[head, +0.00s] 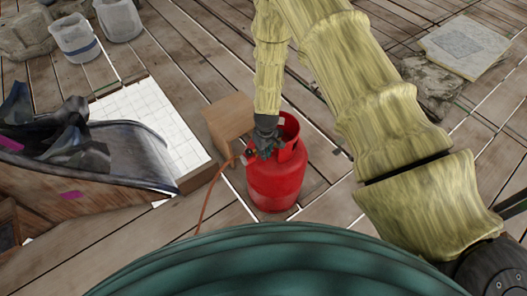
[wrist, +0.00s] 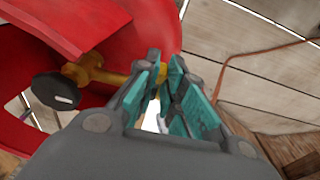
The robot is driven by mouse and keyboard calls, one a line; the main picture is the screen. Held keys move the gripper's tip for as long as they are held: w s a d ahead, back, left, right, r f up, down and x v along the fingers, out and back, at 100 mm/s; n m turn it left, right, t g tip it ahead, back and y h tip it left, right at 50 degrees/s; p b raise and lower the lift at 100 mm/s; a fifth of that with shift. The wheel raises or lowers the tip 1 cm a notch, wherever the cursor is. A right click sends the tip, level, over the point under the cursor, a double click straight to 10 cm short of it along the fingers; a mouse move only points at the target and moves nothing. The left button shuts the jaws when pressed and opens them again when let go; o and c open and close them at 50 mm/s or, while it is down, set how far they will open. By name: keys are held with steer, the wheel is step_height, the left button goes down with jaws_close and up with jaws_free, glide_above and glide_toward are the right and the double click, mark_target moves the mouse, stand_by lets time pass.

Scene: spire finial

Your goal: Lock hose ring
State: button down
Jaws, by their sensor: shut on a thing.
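A red gas cylinder (head: 277,182) stands upright on the plank floor, with an open collar around its top. In the wrist view, the collar (wrist: 40,30) surrounds a brass valve (wrist: 90,70) with a black knob (wrist: 56,91). My gripper (head: 264,147) reaches down to the valve side of the cylinder. In the wrist view, its teal-padded fingers (wrist: 165,76) are shut around the hose ring at the valve's outlet end. The ring is mostly hidden between the fingers. An orange hose (head: 211,192) runs from there down to the floor; it also shows in the wrist view (wrist: 228,68).
A wooden box (head: 230,117) stands just behind the cylinder. A cart-like wooden piece with dark objects (head: 70,185) and a white tiled panel (head: 150,118) lie to the left. Buckets (head: 75,38) stand at the back left. Stone slabs (head: 465,48) lie at the back right.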

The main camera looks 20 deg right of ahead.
steer(key=shift+s+d+f+t+y+b, duration=0.1)
steer(key=shift+s+f+t+y+b, duration=0.25)
steer(key=shift+t+b, duration=0.45)
steer(key=shift+s+d+f+t+y+b, duration=0.1)
steer(key=shift+s+f+t+y+b, duration=0.15)
steer(key=shift+f+t+b, duration=0.4)
steer(key=shift+s+d+f+t+y+b, duration=0.1)
steer(key=shift+s+f+t+y+b, duration=0.15)
steer(key=shift+t+b, duration=0.65)
steer(key=f+t+b, duration=0.1)
steer(key=b, duration=0.1)
steer(key=f+t+y+b, duration=0.1)
steer(key=t+b, duration=0.1)
steer(key=f+t+b, duration=0.1)
steer(key=b, duration=0.1)
steer(key=shift+s+d+y, duration=0.1)
steer(key=shift+s+y, duration=0.15)
steer(key=t+b, duration=0.1)
steer(key=b, duration=0.1)
steer(key=f+t+y+b, duration=0.1)
steer(key=t+b, duration=0.1)
steer(key=shift+w+f+t, duration=0.15)
steer(key=shift+f+t, duration=0.05)
steer(key=shift+t, duration=0.05)
steer(key=shift+w+f+t+y+b, duration=0.15)
steer(key=shift+t+y+b, duration=0.1)
steer(key=shift+t+b, duration=0.35)
steer(key=shift+w+f+t+y+b, duration=0.1)
steer(key=shift+t+y+b, duration=0.25)
steer(key=shift+b, duration=0.35)
